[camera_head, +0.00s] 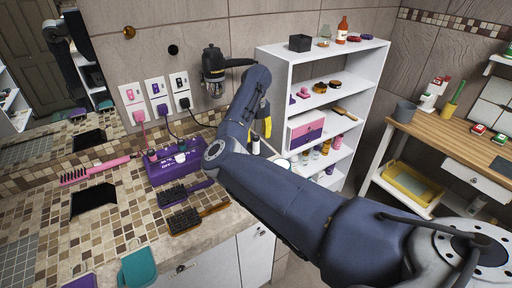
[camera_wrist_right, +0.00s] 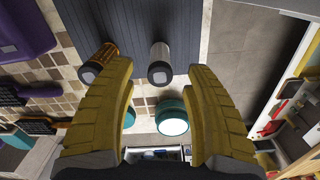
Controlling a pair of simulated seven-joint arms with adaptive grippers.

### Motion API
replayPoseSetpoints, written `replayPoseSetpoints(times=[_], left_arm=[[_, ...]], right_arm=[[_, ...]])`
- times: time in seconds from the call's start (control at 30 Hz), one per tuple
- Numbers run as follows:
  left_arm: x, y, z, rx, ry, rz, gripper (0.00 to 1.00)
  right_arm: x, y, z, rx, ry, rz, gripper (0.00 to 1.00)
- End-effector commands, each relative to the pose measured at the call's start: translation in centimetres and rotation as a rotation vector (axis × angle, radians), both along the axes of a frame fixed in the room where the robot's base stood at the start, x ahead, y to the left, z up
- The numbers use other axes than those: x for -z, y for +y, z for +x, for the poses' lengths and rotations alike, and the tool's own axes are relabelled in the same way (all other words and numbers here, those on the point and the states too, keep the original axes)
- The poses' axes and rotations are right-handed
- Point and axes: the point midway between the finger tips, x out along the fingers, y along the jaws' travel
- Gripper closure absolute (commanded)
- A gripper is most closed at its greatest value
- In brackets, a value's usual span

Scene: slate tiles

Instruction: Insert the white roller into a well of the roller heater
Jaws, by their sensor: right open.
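The purple roller heater (camera_head: 178,163) stands on the mosaic-tiled counter, with dark and coloured roller tops on it. A corner of a purple body, likely the heater, shows in the right wrist view (camera_wrist_right: 22,28). The white roller (camera_wrist_right: 160,58) with a dark end lies between the fingertips of my right gripper (camera_wrist_right: 161,68), in front of a dark ribbed surface. My right gripper is open, with its yellow fingers on either side of the roller and apart from it. In the head view my arm hides most of this area. My left gripper is not in view.
Dark-bristled brushes (camera_head: 200,216) and a pink brush (camera_head: 95,169) lie on the counter. A white shelf (camera_head: 350,75) stands to the right.

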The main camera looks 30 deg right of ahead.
Motion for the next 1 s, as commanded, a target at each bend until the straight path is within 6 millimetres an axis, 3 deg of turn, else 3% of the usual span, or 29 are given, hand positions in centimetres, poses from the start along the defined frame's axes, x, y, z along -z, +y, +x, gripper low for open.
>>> replayPoseSetpoints(times=[0.2,0.57,1.0], left_arm=[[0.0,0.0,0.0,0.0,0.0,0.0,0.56],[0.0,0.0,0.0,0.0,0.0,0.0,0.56],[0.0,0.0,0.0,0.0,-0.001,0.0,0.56]], right_arm=[[2.0,0.0,0.0,0.0,0.001,0.0,0.48],[2.3,0.0,0.0,0.002,0.0,0.0,0.48],[2.3,0.0,0.0,0.001,0.0,0.0,0.99]])
